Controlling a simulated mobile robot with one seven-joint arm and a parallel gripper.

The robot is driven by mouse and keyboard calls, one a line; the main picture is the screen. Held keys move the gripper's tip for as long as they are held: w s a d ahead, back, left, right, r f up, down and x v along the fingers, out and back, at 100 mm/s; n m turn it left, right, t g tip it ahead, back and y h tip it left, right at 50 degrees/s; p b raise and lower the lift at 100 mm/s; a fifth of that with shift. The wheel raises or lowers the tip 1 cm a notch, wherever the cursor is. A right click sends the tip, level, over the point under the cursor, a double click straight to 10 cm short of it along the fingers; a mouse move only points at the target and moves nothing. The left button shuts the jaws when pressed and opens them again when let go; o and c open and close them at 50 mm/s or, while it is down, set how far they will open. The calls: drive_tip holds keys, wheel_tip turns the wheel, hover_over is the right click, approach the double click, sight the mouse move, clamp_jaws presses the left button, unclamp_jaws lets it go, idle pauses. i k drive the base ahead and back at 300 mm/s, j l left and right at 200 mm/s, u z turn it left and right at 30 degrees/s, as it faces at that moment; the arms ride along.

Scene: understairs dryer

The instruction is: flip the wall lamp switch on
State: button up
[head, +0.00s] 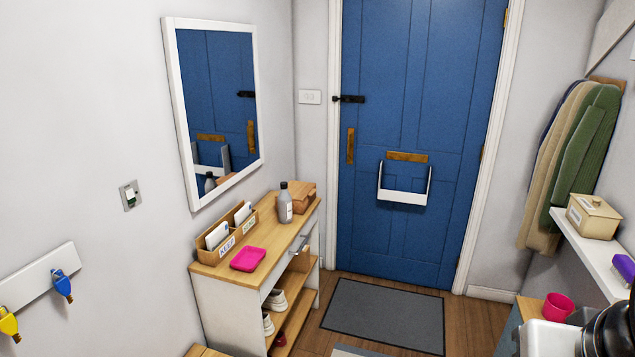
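A small metal switch plate (131,195) with a white and dark green rocker is on the left wall, left of the mirror. A white wall plate (310,97), seemingly with two switches, is on the back wall just left of the blue door. No label or lamp shows, so I cannot tell which of them is the wall lamp switch. Both are too small to tell on from off. My gripper is not in view.
A wooden-topped shoe cabinet (262,245) stands below the mirror (218,105), holding a letter rack, pink tray and bottle. A key rack (38,277) is at left. Coats (570,150) and a shelf (590,250) line the right. The grey doormat (383,316) lies clear.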

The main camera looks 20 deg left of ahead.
sight(130, 196)
drive_tip(key=u, duration=2)
drive_tip(key=i+l+u, duration=0.3)
drive_tip(key=i+l, duration=0.55)
